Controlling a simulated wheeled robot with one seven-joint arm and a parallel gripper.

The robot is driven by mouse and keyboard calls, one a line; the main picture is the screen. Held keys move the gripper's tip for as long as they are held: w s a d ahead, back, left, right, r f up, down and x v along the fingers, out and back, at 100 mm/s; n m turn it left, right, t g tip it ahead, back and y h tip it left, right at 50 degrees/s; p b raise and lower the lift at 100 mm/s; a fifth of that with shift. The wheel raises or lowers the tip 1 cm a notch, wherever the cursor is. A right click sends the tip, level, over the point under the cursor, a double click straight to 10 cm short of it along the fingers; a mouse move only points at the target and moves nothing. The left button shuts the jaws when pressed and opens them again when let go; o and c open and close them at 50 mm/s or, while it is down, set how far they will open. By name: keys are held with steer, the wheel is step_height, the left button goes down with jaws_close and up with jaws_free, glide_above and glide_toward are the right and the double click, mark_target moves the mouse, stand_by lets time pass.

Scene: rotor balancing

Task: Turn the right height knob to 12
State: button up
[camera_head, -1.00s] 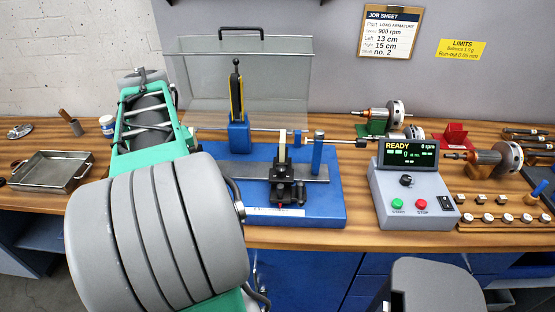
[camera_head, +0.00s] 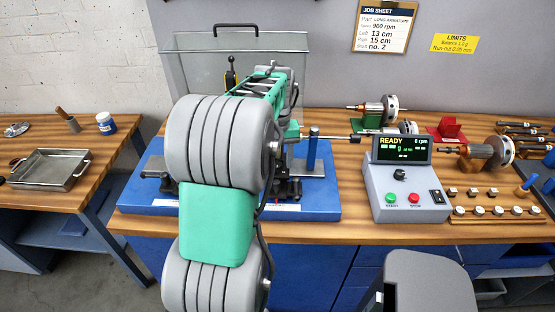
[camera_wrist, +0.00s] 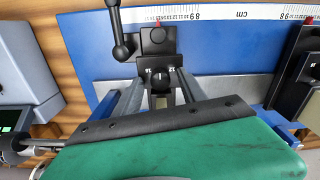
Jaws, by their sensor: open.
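In the wrist view a small black round knob (camera_wrist: 160,80) with a white mark sits on the near face of a black carriage (camera_wrist: 157,42). Small white numbers flank it, too small to read surely. The grey fingers of my gripper (camera_wrist: 161,92) stand on both sides of the knob, open; I cannot tell whether they touch it. The green gripper body fills the bottom of that view. The blue balancing stand (camera_head: 150,196) shows in the head view, where my arm hides the knob, my gripper and most of the carriages.
A black lever (camera_wrist: 121,32) sticks out beside the carriage. A second carriage (camera_wrist: 308,75) is at the right edge. A control box (camera_head: 403,180) reads READY, 0 rpm. The job sheet (camera_head: 384,26) lists Left 13 cm, Right 15 cm. A blue post (camera_head: 312,150) stands right of my arm.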

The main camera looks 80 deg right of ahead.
steer(key=shift+c, duration=0.2)
jaws_close()
stand_by(0.3)
